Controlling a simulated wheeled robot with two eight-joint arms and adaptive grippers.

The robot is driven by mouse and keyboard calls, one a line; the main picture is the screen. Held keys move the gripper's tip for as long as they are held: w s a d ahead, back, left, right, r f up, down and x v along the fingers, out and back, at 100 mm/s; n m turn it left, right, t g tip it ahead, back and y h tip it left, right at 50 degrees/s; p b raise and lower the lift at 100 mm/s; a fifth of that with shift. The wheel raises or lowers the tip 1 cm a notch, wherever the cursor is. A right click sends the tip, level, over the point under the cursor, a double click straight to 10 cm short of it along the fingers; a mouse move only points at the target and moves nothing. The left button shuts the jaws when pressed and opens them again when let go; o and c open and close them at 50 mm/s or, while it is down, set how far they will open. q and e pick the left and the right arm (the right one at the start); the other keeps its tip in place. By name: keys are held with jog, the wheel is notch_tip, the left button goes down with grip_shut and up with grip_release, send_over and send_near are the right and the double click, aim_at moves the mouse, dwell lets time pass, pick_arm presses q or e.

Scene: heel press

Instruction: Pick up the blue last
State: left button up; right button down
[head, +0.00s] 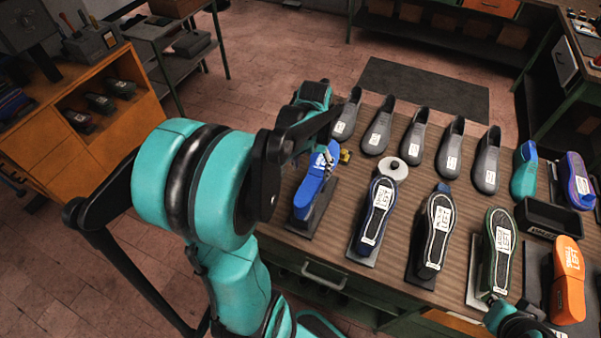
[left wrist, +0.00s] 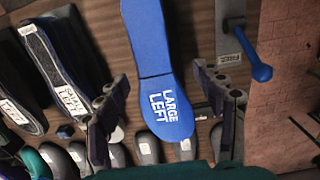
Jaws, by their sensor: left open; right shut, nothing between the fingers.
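The blue last (head: 312,190) is at the left end of the bench's front row, by a dark grey base plate. In the left wrist view the blue last (left wrist: 170,98) carries white LARGE LEFT lettering. My left gripper (left wrist: 168,112) is open, one finger on each side of the last. The fingers appear apart from it, and I cannot tell their height against it. In the head view my left arm partly hides the gripper near the last's far end. Part of my right arm shows at the bottom right, but its fingers are not visible.
A blue-knobbed lever (left wrist: 259,68) with a FREE tag stands close right of my left gripper. Labelled shoes on plates, including a dark blue one (head: 376,215), stand to the right. Several grey lasts (head: 378,125) line the back. An orange last (head: 567,280) and black bin (head: 548,219) are further right.

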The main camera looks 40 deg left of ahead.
aim_at(313, 178)
pick_arm(q)
jog(key=f, duration=0.2)
jog(key=f+b, duration=0.1)
jog(key=f, duration=0.4)
jog(key=shift+w+d+f+b, duration=0.1)
jog(key=shift+w+d+b, duration=0.15)
jog(key=shift+b, duration=0.05)
jog(key=c, duration=1.5)
